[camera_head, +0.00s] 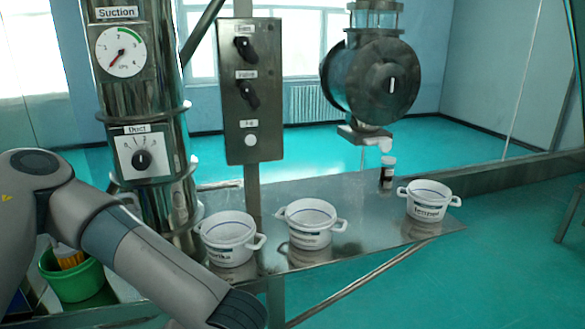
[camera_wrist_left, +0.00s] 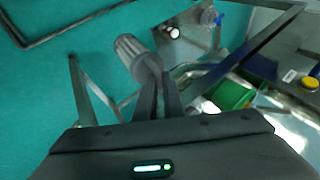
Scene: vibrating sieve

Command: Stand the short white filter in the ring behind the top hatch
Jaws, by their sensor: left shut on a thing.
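In the left wrist view my left gripper (camera_wrist_left: 158,84) is shut on a pale grey ribbed cylinder (camera_wrist_left: 135,57), which looks like the short filter. It sticks out tilted beyond the fingertips, above the green floor. In the head view my left arm comes in from the left, but its gripper and the filter are out of frame. The ring and the top hatch cannot be made out for sure. A metal column (camera_head: 140,100) with a suction gauge and a duct dial stands at the left. My right gripper is in neither view.
Three labelled white pots, left (camera_head: 228,240), middle (camera_head: 310,224) and right (camera_head: 425,201), stand on the metal table (camera_head: 365,250). A small dark-and-white jar (camera_head: 387,172) stands behind. A control box (camera_head: 249,90), a round metal housing (camera_head: 375,80) and a green bucket (camera_head: 78,282) are nearby.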

